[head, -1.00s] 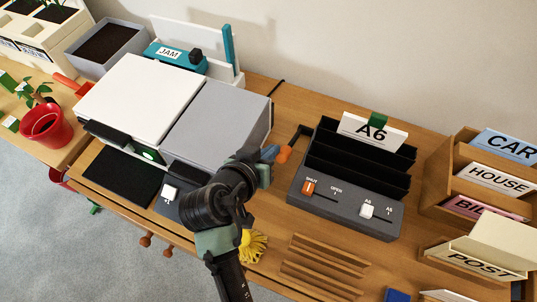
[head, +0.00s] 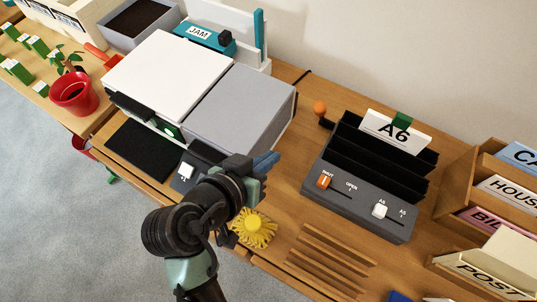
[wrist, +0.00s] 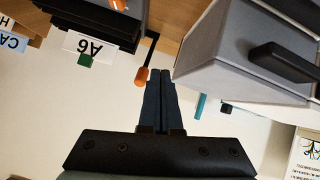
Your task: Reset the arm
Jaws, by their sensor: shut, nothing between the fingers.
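My gripper (head: 265,163) is in the air in front of the grey half of the printer-like box and left of the dark slotted sorter. In the wrist view my gripper (wrist: 161,82) has its two dark fingers together, with nothing between them. The fingers point towards the back wall, near an orange-tipped lever (wrist: 142,75) that looks apart from them. That lever (head: 320,108) stands up at the sorter's left back in the head view. My forearm hides part of the table's front edge.
The sorter (head: 360,205) carries an A6 card (head: 396,130) and two sliders. The white-lidded machine (head: 165,75) with its grey box (head: 240,108) stands left. A yellow brush (head: 254,228) lies below my gripper. Letter trays (head: 470,185) stand right; a red pot (head: 74,92) stands left.

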